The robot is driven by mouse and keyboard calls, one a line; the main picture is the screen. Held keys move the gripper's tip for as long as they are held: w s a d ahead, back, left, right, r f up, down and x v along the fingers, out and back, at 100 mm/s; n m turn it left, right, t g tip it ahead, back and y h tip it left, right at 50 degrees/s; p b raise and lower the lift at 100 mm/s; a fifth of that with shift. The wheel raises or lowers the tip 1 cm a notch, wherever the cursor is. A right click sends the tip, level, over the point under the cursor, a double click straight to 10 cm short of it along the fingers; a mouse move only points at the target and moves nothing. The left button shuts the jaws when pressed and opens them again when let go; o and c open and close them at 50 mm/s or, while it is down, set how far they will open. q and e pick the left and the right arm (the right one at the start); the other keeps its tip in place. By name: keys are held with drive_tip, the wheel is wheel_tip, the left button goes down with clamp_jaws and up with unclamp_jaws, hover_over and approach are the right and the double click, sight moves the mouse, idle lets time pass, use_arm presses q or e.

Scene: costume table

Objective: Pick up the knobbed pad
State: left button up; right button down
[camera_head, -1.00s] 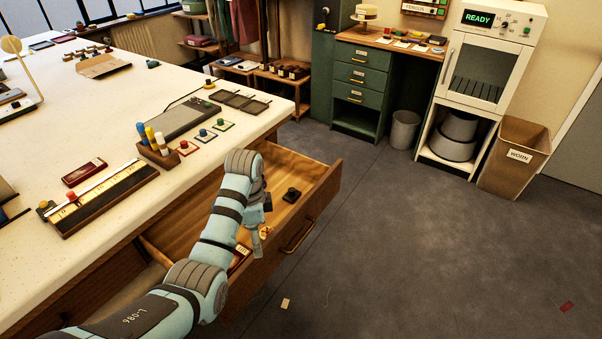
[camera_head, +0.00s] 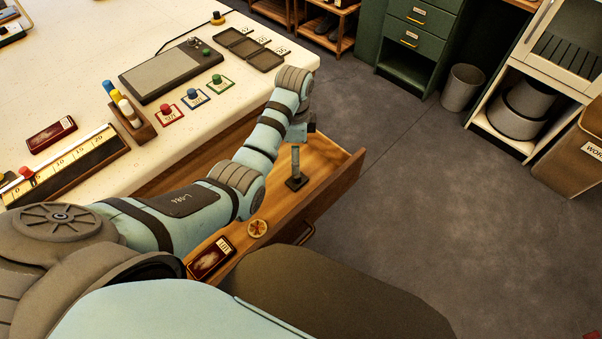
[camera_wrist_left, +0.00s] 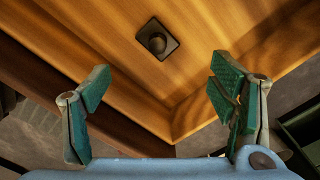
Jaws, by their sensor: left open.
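A dark square pad with a round knob (camera_head: 297,184) lies in the open drawer, near its far right end. It shows whole in the left wrist view (camera_wrist_left: 157,39), flat on the wooden drawer floor. My left gripper (camera_head: 296,157) hangs over the drawer, and one teal finger hides the knob in the head view. In the left wrist view the gripper (camera_wrist_left: 160,95) has its fingers spread wide with nothing between them. The pad is beyond the fingertips, near the middle of the view. My right gripper is not in view.
The drawer (camera_head: 340,185) has raised wooden walls. On the table are red (camera_head: 171,112), blue (camera_head: 195,97) and green (camera_head: 219,82) knobbed squares and a pen block (camera_head: 133,123).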

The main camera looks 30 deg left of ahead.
use_arm(q)
drive_tip(key=b, duration=0.1)
hover_over(297, 176)
drive_tip(key=f, duration=0.4)
drive_tip(key=shift+s+a+f, duration=0.2)
drive_tip(key=f+b, duration=0.1)
drive_tip(key=f, duration=0.1)
drive_tip(key=f+b, duration=0.1)
drive_tip(key=f, duration=0.1)
drive_tip(key=f+b, duration=0.1)
drive_tip(key=f, duration=0.1)
drive_tip(key=shift+w+d+f, duration=0.1)
drive_tip(key=shift+w+f, duration=0.25)
drive_tip(key=shift+w, duration=0.05)
drive_tip(key=shift+s+r, duration=0.1)
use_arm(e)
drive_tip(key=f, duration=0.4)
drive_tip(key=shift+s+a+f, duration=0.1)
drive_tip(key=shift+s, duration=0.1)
use_arm(q)
drive_tip(key=c, duration=1)
